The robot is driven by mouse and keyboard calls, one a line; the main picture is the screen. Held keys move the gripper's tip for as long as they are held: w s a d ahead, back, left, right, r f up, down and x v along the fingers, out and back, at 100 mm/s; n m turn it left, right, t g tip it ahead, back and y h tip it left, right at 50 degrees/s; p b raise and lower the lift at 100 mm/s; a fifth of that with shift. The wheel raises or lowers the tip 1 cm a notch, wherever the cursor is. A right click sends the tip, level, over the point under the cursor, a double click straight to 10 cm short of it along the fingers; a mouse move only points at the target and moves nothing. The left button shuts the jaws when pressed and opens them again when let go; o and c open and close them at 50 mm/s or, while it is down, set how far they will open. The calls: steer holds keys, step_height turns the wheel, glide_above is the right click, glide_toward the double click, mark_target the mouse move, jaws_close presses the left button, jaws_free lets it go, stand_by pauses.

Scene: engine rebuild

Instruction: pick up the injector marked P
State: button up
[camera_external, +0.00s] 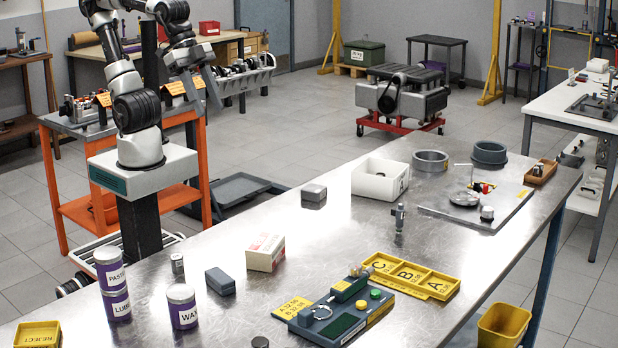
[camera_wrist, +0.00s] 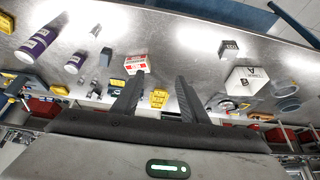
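A slim metal injector-like part (camera_external: 399,218) stands upright on the steel workbench (camera_external: 330,235), right of centre in the external view. Any letter on it is too small to read. I cannot make it out in the wrist view. My gripper (camera_external: 204,98) is raised at the upper left of the external view, well away from this part and beyond the bench's far edge. In the wrist view my gripper (camera_wrist: 160,80) has its two fingers spread apart, with nothing held between them.
Near the injector stand a white bin (camera_external: 380,180), a grey tray (camera_external: 455,213) with parts, and a yellow A/B/C tray (camera_external: 440,287). A blue-grey test fixture (camera_external: 335,318), a small box (camera_external: 266,252) and purple-labelled cans (camera_external: 182,307) also occupy the bench.

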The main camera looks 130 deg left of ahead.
steer(key=w+a+r+n, duration=0.1)
steer(key=w+a, duration=0.2)
steer(key=w, duration=0.5)
steer(key=w+a+r, duration=0.1)
steer(key=w+a, duration=0.1)
steer(key=w, duration=0.5)
steer(key=n+g+y, duration=0.1)
steer(key=n, duration=0.1)
glide_above(400, 208)
steer(key=s+d, duration=0.2)
steer(key=s, duration=0.5)
step_height(400, 208, down, 12)
steer(key=r, duration=0.1)
steer(key=shift+s+a+p+x, duration=0.1)
steer(key=shift+p+x, duration=0.1)
steer(key=shift+x, duration=2.9)
steer(key=shift+s+a+p+x, duration=0.1)
steer(key=shift+a+p+x, duration=0.05)
steer(key=shift+x, duration=2.95)
steer(key=shift+s+a+p+x, duration=0.1)
steer(key=shift+p+x, duration=0.1)
steer(key=shift+x, duration=2.9)
steer(key=shift+f, duration=0.1)
jaws_close()
